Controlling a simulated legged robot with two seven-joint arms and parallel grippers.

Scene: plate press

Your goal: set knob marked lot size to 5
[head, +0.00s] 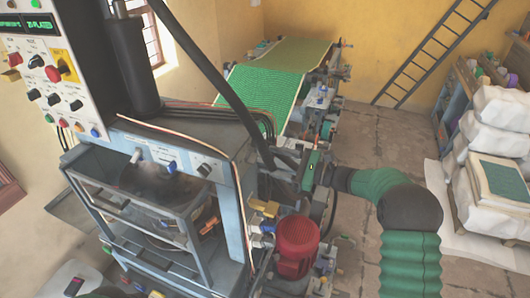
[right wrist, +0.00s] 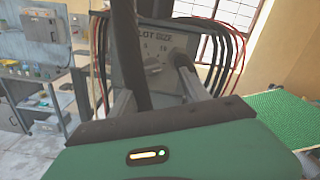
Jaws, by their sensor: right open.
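In the right wrist view, a grey panel (right wrist: 120,77) carries the label LOT SIZE and small scale numbers, a 5 among them. The lot size knob (right wrist: 152,67) is on this panel below the numbers; its pointer is too small to read. My right gripper (right wrist: 155,80) is open, its two fingers pointing at the panel with the knob seen between them. I cannot tell whether they touch it. In the head view my right gripper (head: 275,160) is beside the machine's right side, and the knob is hidden there.
A thick black hose (right wrist: 128,40) crosses in front of the panel, close to the left finger. Red and black cables (right wrist: 215,45) hang around the panel. In the head view, a red motor (head: 297,245) stands below my right arm, and a green belt (head: 262,90) lies behind.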

